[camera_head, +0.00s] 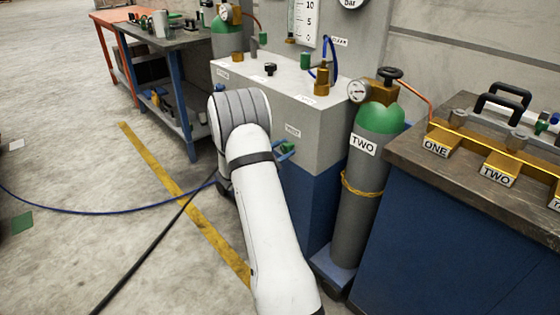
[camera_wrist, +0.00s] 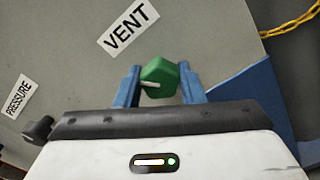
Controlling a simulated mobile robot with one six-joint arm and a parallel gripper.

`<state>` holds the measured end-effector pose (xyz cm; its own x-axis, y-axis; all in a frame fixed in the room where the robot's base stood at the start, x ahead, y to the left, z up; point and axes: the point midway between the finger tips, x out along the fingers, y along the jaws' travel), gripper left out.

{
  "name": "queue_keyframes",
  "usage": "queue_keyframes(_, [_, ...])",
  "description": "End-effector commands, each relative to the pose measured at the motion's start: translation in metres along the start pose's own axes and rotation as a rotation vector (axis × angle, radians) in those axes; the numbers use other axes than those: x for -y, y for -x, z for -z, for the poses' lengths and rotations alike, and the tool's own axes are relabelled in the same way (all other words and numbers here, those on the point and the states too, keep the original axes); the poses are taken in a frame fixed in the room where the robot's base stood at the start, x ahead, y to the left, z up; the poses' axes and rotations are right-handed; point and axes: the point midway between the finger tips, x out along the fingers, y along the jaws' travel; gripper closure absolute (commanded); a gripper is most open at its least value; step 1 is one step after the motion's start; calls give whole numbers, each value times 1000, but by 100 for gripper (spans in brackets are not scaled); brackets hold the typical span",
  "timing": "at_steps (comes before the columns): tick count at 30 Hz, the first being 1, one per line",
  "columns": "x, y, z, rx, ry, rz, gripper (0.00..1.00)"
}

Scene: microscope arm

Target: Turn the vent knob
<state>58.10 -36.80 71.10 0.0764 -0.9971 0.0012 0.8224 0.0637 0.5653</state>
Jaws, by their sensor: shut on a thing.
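The vent knob (camera_wrist: 158,78) is green and faceted with a white pointer line, below the VENT label (camera_wrist: 128,25) in the wrist view. The blue fingers of my gripper (camera_wrist: 160,84) stand on either side of it and are shut on it. The pointer line points left in the wrist view. In the head view my gripper (camera_head: 284,151) shows only in part, at the front of the grey and blue cabinet (camera_head: 305,185), below the VENT label there. My white arm hides much of the cabinet front.
A PRESSURE label (camera_wrist: 18,97) and a dark knob (camera_wrist: 39,130) are to the left in the wrist view. A gas cylinder (camera_head: 362,205) marked TWO stands right of the cabinet, beside a bench (camera_head: 455,190). A blue hose (camera_head: 110,213) crosses the floor at left.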

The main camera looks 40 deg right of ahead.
Motion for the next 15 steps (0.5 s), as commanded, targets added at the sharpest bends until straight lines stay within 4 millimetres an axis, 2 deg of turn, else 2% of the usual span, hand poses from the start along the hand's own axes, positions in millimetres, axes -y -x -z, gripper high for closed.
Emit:
queue_keyframes(1, [5,-2,4,6,-49,4,88])
queue_keyframes(15, [6,-2,4,6,-472,2,88])
